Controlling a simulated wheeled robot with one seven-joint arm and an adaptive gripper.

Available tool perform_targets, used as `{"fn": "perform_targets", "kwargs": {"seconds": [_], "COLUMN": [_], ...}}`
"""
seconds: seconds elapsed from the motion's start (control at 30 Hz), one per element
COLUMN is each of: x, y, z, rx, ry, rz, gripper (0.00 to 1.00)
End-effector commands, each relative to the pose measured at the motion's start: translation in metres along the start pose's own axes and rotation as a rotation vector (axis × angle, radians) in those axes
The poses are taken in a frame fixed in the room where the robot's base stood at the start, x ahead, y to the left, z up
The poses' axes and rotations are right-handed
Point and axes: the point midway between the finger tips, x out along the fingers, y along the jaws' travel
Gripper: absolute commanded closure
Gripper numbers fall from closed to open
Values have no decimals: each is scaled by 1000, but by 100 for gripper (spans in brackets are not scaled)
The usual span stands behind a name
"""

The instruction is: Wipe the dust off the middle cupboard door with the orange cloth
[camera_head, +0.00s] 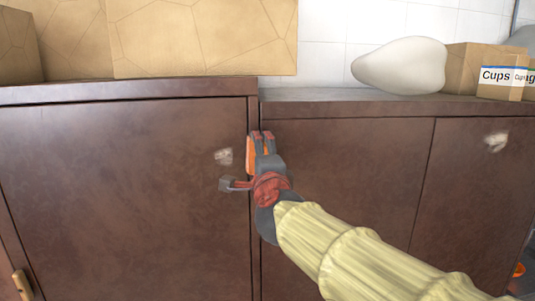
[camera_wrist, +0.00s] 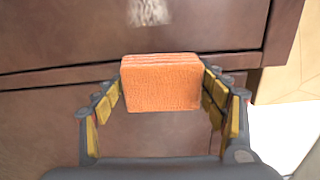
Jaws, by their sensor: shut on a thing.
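The orange cloth (camera_head: 251,155) is a folded, thick block held between my gripper's fingers; it also shows in the wrist view (camera_wrist: 160,85). My gripper (camera_head: 262,137) is shut on it, in front of the seam between the large left brown door (camera_head: 120,190) and the brown door to its right (camera_head: 345,180). A pale dust patch (camera_head: 223,156) lies on the large left door, a little left of the cloth. That patch shows beyond the cloth in the wrist view (camera_wrist: 148,12). I cannot tell whether the cloth touches the cupboard front.
Another pale patch (camera_head: 495,142) is on the far right door (camera_head: 478,210). A handle (camera_head: 22,285) sticks out at lower left. On top stand a large tan box (camera_head: 205,38), a pale rounded lump (camera_head: 400,66) and a box labelled Cups (camera_head: 470,68).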

Motion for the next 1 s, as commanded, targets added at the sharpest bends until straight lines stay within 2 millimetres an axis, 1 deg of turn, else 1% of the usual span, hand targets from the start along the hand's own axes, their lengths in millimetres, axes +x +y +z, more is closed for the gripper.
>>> {"fn": "perform_targets", "kwargs": {"seconds": [0.27, 0.6, 0.87, 1.0], "x": [0, 2, 3, 2], "y": [0, 0, 2, 2], "z": [8, 34, 43, 52], "rx": [0, 0, -1, -1], "ry": [0, -1, -1, -2], "rz": [0, 0, 1, 2], "gripper": [49, 49, 49, 49]}}
